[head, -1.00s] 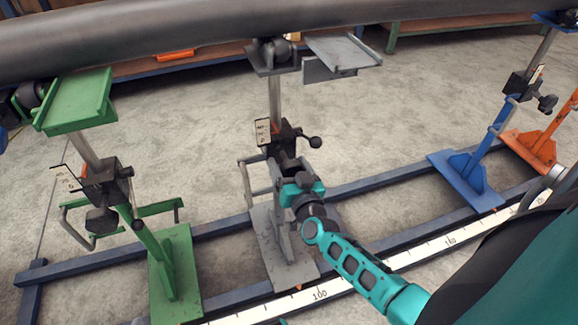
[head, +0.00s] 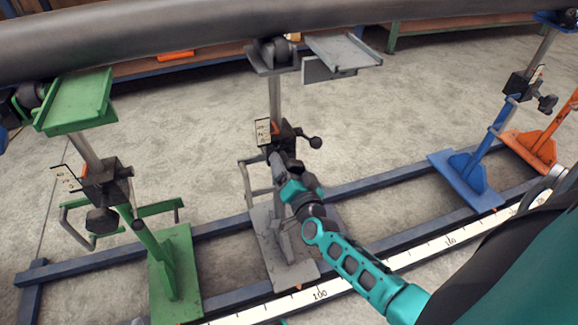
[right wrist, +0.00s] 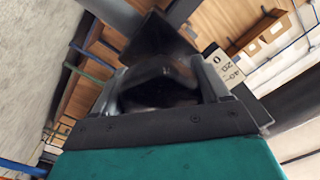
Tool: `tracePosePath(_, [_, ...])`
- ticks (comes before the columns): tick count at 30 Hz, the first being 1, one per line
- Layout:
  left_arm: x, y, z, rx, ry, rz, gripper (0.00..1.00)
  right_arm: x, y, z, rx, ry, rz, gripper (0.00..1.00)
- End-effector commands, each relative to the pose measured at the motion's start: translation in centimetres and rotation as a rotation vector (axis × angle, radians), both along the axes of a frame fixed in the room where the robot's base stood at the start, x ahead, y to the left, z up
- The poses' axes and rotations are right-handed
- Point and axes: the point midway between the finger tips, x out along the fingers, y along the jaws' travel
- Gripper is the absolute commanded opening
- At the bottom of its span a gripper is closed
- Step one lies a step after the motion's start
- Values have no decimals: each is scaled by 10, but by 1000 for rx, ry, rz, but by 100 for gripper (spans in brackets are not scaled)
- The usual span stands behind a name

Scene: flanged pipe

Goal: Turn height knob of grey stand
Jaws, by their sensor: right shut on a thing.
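The grey stand (head: 286,262) stands upright on the rail in the middle of the head view, with a black clamp block on its post. A side lever with a black ball (head: 315,142) sticks out to the right of the block. My right gripper (head: 281,161) is at the front of the block, shut on the height knob, which it mostly hides in the head view. In the right wrist view the dark height knob (right wrist: 160,92) sits between the two fingers. My left gripper is not in view.
A large dark pipe (head: 200,38) runs across the top, above the stands. A green stand (head: 172,275) is to the left, a blue stand (head: 466,180) and an orange stand (head: 530,150) to the right. A white scale strip (head: 420,255) lies along the rail.

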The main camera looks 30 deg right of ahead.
Motion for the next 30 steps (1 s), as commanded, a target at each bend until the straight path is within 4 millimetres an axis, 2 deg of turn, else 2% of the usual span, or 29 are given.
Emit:
tracePosePath(6, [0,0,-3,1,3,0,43,0,1,-1,193,-45,0,44])
tracePosePath(15, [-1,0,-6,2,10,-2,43,-1,1,-1,388,-92,0,44])
tracePosePath(30, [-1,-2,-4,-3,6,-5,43,-1,1,-1,496,-116,0,44])
